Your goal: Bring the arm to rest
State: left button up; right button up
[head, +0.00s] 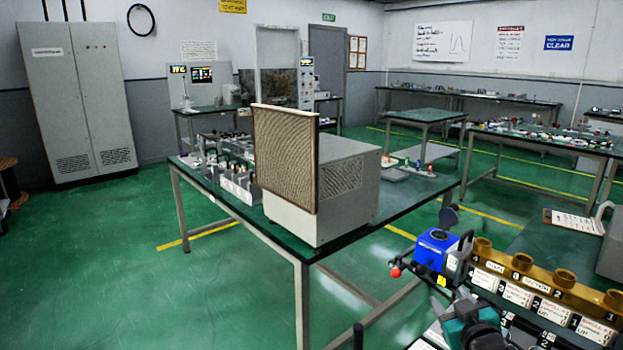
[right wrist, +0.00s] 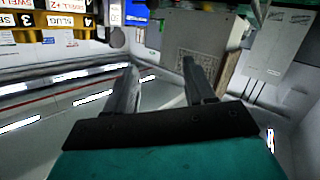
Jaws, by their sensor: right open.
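My right gripper (head: 455,305) shows at the lower right of the head view, with its teal body at the bottom edge. It is beside the brass-coloured rack and below a blue box. In the right wrist view its two dark fingers (right wrist: 158,66) stand apart with nothing between them. The picture there is turned over, with the room behind the fingers. My left gripper is in neither view.
A grey box with a mesh front panel (head: 285,160) stands on the green-topped table (head: 330,235). The blue box (head: 434,248) and the labelled brass rack (head: 545,282) are close to my right gripper. Green floor (head: 120,270) is clear at left.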

jog(key=s+a+f+g, duration=0.1)
jog(key=s+a+f, duration=0.2)
jog(key=s, duration=0.6)
jog(key=s+a+f+g+y, duration=0.1)
jog(key=s+a+f+g, duration=0.1)
jog(key=s+a+f, duration=0.2)
jog(key=s+a+f+m+g+y, duration=0.1)
jog(key=s+f, duration=0.7)
jog(key=s, duration=0.8)
jog(key=a+g, duration=0.1)
jog(key=a, duration=0.1)
jog(key=shift+a+f, duration=0.35)
jog(key=shift+a, duration=0.05)
